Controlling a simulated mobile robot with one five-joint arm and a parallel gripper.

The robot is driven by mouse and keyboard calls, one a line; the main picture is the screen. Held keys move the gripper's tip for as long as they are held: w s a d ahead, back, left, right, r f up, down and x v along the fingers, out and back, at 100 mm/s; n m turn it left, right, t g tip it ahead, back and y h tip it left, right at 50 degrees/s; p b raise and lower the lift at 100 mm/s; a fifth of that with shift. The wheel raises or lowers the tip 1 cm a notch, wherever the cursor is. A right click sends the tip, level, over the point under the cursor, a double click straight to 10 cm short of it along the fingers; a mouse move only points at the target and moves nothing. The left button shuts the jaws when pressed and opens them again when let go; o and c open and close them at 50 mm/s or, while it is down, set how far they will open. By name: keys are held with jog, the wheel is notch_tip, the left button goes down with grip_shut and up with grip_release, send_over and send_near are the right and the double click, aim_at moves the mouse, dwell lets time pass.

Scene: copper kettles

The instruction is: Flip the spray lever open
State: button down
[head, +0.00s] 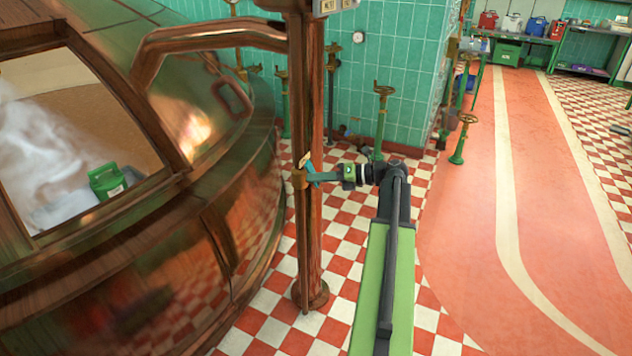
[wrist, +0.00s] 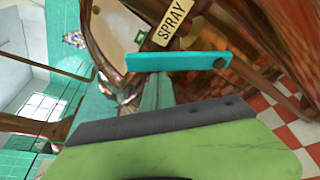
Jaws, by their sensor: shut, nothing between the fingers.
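The spray lever is a flat turquoise bar (wrist: 175,61) beside a yellow SPRAY tag (wrist: 172,22) in the wrist view. One end meets a copper-brown mount on the right; the other end is free. In the head view the lever (head: 311,170) is a small turquoise piece on the brown post. My gripper (head: 320,177) is shut and empty, its tip at the post beside the lever. In the wrist view my teal finger (wrist: 158,92) reaches up to the lever's edge; I cannot tell whether they touch.
The brown post (head: 309,230) stands on the checkered floor. A large copper kettle (head: 235,215) with a window fills the left. Green valve stands (head: 382,120) are behind my arm, near the green tiled wall (head: 390,50). Open red floor (head: 470,220) lies to the right.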

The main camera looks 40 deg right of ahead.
jog(key=shift+w+d+r+p, duration=0.45)
jog(key=shift+d+r+p, duration=0.05)
jog(key=shift+d+r, duration=0.3)
jog(key=shift+w+d+r+p, duration=0.25)
jog(key=shift+w+d, duration=0.05)
jog(key=shift+d, duration=0.3)
jog(key=shift+w+d+r+p, duration=0.2)
jog(key=shift+w+d, duration=0.05)
jog(key=shift+d, duration=0.35)
jog(key=shift+d+r, duration=0.1)
jog(key=s+a, duration=0.2)
jog(key=a, duration=0.2)
jog(key=f+v, duration=0.2)
jog(key=v, duration=0.7)
jog(key=shift+s+d+f, duration=0.2)
jog(key=shift+d+f, duration=0.1)
jog(key=shift+d, duration=0.2)
